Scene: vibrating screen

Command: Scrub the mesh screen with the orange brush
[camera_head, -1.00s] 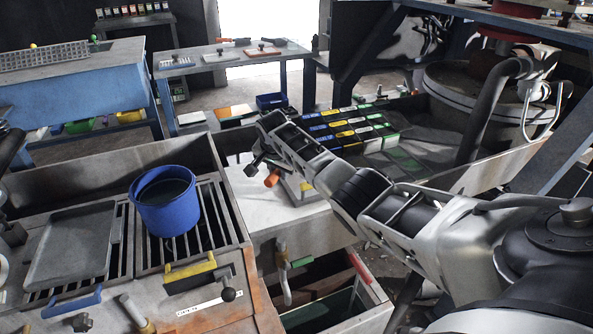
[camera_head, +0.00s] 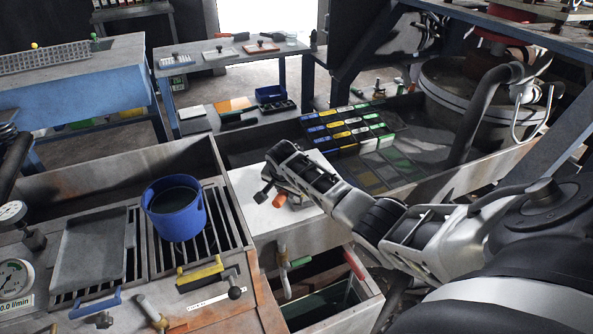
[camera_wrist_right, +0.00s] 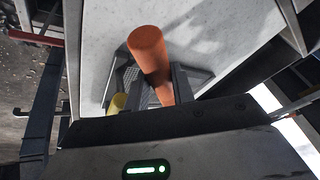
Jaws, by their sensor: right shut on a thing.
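My right gripper (camera_head: 272,193) is shut on the orange brush (camera_head: 280,200), above the white worktop (camera_head: 262,222) in the middle of the head view. In the right wrist view the brush's orange handle (camera_wrist_right: 150,55) stands up between the dark fingers (camera_wrist_right: 166,85). A grey framed plate with a mesh patch (camera_wrist_right: 125,75) lies on the white surface behind the fingers there; I take it for the mesh screen. The fingers hide much of it. I cannot tell whether the bristles touch it. My left gripper is not in view.
A blue bucket (camera_head: 173,213) stands on the slatted grate left of the worktop, beside a grey tray (camera_head: 92,248). Colourful boxes (camera_head: 345,128) lie behind my right arm. An open bin (camera_head: 325,300) is below.

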